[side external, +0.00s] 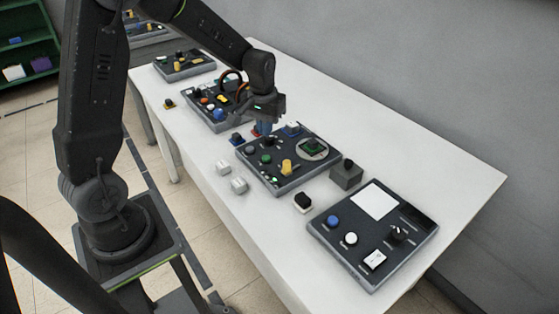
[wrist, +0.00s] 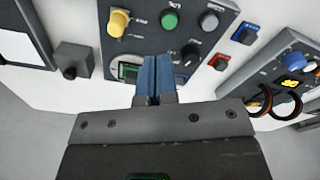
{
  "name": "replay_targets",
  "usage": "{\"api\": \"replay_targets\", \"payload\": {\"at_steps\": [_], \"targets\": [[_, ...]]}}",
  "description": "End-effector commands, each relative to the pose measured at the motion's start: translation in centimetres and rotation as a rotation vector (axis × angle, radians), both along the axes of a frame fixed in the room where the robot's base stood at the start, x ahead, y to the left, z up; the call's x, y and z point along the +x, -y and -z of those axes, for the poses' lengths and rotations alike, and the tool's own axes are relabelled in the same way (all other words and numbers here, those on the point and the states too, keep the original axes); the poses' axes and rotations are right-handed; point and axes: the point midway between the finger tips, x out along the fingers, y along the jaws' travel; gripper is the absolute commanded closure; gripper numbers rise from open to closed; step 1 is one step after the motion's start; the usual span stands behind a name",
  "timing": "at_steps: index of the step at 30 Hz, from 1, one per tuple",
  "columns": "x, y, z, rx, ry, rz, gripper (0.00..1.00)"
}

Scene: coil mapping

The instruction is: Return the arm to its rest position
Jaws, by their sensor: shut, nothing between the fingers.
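My gripper (side external: 262,128) is shut and empty. It hangs over the far left edge of the middle dark control panel (side external: 262,184). In the wrist view its two blue fingers (wrist: 156,82) are pressed together, in front of the panel's lower edge. The panel carries a yellow knob (side external: 288,166), a green button (side external: 266,159) and a grey round button (wrist: 209,20). A screen with a green part (side external: 312,147) sits at its right side, partly hidden by the fingers in the wrist view. I cannot tell whether the fingertips touch anything.
The white table (side external: 440,165) holds a nearer panel (side external: 350,270) and further panels (side external: 184,66) behind. The table's right side is clear.

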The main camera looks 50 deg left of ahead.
Motion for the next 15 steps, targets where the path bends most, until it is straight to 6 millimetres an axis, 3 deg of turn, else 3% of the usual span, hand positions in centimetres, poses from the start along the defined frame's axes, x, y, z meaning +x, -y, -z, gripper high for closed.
{"api": "replay_targets", "payload": {"at_steps": [1, 6, 15], "targets": [[-0.7, 1.0, -2.1, 0.011, 0.033, 0.03, 1.0], [-4.3, 4.4, -7.9, 0.038, 0.128, 0.136, 1.0], [-12.6, 9.1, -14.1, 0.081, 0.297, 0.32, 1.0]]}}
